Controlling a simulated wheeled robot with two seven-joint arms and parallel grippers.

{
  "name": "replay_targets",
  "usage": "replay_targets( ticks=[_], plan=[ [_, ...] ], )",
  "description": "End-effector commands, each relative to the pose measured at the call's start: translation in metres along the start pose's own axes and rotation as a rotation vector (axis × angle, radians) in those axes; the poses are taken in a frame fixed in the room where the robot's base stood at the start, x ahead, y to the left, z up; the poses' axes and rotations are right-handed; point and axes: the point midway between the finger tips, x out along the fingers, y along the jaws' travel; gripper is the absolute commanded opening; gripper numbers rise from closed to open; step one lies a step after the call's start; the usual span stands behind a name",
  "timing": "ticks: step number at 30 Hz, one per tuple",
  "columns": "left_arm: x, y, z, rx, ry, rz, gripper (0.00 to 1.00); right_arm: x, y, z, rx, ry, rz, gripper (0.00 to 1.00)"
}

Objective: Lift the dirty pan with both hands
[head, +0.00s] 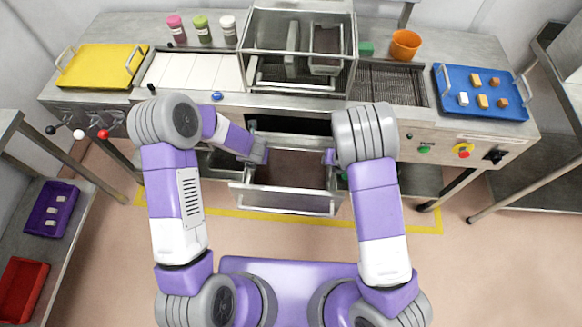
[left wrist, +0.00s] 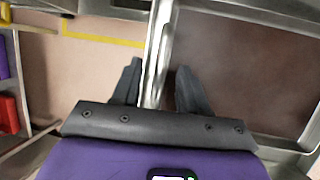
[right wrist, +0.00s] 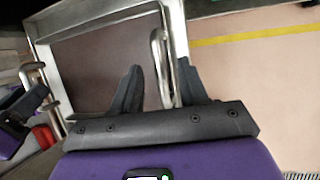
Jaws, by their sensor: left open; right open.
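The dirty pan (head: 286,203) is a metal pan with a brown inside, low at the front of the machine, below the worktop. My left gripper (head: 262,153) is at its left side. In the left wrist view the open fingers stand on either side of a metal side handle (left wrist: 157,52) of the pan (left wrist: 240,70). My right gripper (head: 330,157) is at the pan's right side. In the right wrist view its open fingers straddle the other handle (right wrist: 158,62), with the pan floor (right wrist: 95,70) to the left. Whether the fingers touch the handles cannot be told.
A yellow tray (head: 100,66) lies left, a blue tray (head: 452,103) with small blocks right. An orange cup (head: 405,44) stands behind. The floor before the pan, with a yellow line (head: 205,207), is clear.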

Motion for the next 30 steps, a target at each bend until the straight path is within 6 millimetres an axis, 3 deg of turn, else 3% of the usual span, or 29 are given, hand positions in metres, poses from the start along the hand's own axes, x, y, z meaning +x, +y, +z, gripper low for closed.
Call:
replay_targets(
  ticks=[6, 19, 27, 30],
  plan=[
    [0.015, 0.0, 0.0, -0.001, 0.001, 0.001, 0.43, 0.023, 0.0, 0.0, -0.001, 0.001, -0.001, 0.43],
    [0.018, 0.0, 0.0, 0.0, 0.0, 0.001, 0.43, 0.029, 0.0, 0.0, 0.001, 0.0, 0.0, 0.43],
    [0.018, 0.0, 0.0, 0.0, 0.0, 0.001, 0.02, 0.028, 0.0, 0.0, 0.001, 0.0, 0.0, 0.02],
    [0.018, 0.0, 0.0, 0.0, 0.0, 0.001, 0.0, 0.028, 0.0, 0.0, 0.001, 0.0, 0.0, 0.0]
  ],
)
